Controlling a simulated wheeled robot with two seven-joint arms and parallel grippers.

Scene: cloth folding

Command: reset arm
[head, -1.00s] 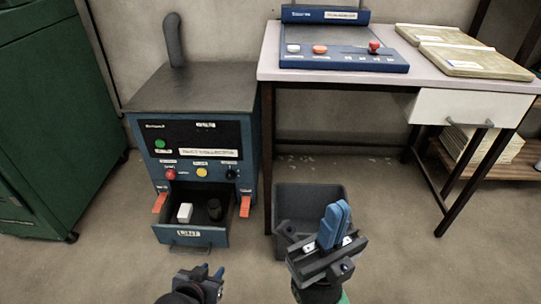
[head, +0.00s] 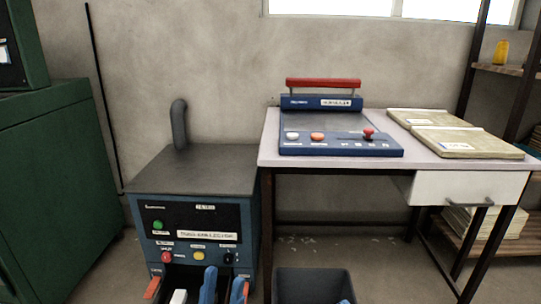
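My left gripper (head: 223,287) shows at the bottom edge, in front of the dust collector's drawer. Its two blue fingers stand upright and apart, with nothing seen between them. Of my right gripper, only a small blue tip (head: 345,301) shows at the bottom edge, by the grey bin (head: 313,283); its fingers are mostly out of frame. The blue and black dust collector (head: 195,225) stands at left centre. A white block (head: 179,297) shows low in its drawer area, cut off by the frame.
A table (head: 285,163) at right carries a blue device (head: 340,148) with a red handle and two tan boards (head: 468,143). A green cabinet (head: 60,180) stands at left. A shelf (head: 500,70) is at far right.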

